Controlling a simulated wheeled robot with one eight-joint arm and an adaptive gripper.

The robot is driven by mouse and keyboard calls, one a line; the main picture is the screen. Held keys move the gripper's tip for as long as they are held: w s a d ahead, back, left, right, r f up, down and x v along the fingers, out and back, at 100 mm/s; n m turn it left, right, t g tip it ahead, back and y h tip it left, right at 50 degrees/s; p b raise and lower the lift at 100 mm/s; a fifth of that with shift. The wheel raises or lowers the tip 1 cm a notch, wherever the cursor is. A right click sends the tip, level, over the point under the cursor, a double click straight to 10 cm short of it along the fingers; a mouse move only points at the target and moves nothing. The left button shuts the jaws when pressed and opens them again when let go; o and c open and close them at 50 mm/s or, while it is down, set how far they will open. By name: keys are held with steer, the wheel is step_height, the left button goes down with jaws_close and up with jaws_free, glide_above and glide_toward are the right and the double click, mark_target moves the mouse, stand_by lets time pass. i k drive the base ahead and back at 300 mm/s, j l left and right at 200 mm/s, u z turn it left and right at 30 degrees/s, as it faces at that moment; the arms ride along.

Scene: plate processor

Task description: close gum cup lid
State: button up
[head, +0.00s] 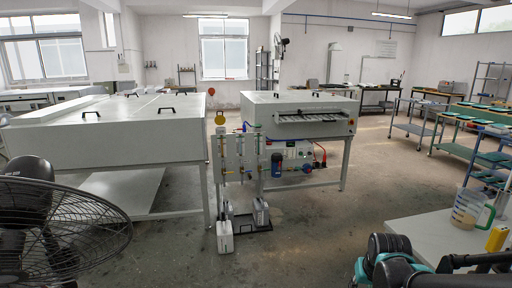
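A row of slim upright clear tubes stands on the front of the processor. The left tube (221,151) has a round yellow lid (219,117) standing upright above its top, which looks like an open cup lid. I cannot read a label that names it the gum cup. The other tubes (240,150) have no such raised disc. Black and teal parts of my arm show at the bottom right, far in front of the processor and apart from the tubes. I cannot make out my gripper's fingertips there, nor whether they hold anything.
A white table (425,232) at the lower right bears a jug (467,208) of brownish liquid and a yellow bottle (496,238). A black fan (50,230) stands at lower left. White canisters (224,236) stand below the tubes.

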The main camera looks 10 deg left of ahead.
mark_target(220, 120)
steer(key=i+j+u, duration=0.1)
steer(key=i+j, duration=0.15)
steer(key=i, duration=0.15)
steer(key=i+j+u, duration=0.1)
steer(key=i+j, duration=0.15)
steer(key=i, duration=0.15)
steer(key=i+j, duration=0.2)
steer(key=i, duration=0.2)
steer(key=u, duration=0.05)
